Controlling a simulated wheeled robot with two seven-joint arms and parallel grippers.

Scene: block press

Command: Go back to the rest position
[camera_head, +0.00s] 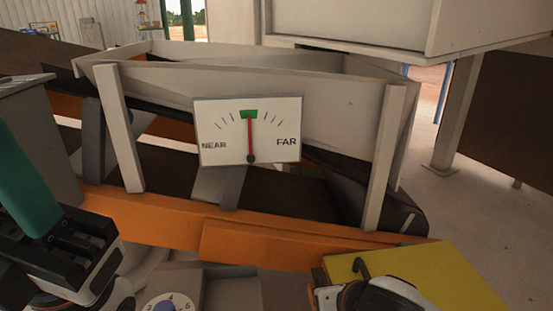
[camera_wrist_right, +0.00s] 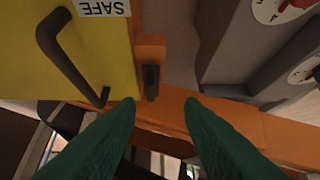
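My right gripper (camera_wrist_right: 160,101) is open in the right wrist view, its two green fingers spread with nothing between them. They point toward an orange frame beside a yellow panel (camera_wrist_right: 100,60) with a black handle (camera_wrist_right: 72,58) and a SAFE label; the fingers appear clear of the handle. In the head view, part of my right arm shows at the bottom, in front of the yellow panel (camera_head: 430,275); its fingers are hidden there. My left gripper (camera_head: 30,190) is at the lower left edge, with one green finger pointing up; its opening cannot be judged.
A gauge (camera_head: 225,150) marked NEAR and FAR has its red needle upright at the green zone. Behind it stands a pale trough (camera_head: 340,110) on posts. An orange beam (camera_head: 250,240) runs across. A numbered dial (camera_head: 165,303) is at the bottom. Open floor lies right.

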